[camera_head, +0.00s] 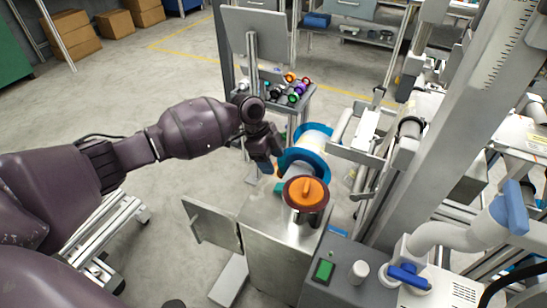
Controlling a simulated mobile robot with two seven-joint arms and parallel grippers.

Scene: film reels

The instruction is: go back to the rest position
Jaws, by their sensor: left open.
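My left arm comes in from the left, and its dark gripper (266,160) hangs pointing down beside the blue-flanged reel. The gripper is open, with no object visible in it. The reel has blue flanges (300,157) and a white roll (315,139) between them. It is mounted on the machine just right of the gripper; whether they touch I cannot tell. In front of the reel is an orange knob (306,190) on a dark red disc. My right gripper is not in view.
A metal cabinet (280,245) with an open door (210,225) stands below the gripper. Behind is a cart holding several small coloured rolls (297,92) and an upright panel (255,32). Machine frames fill the right side. Open floor (110,85) lies at the left back.

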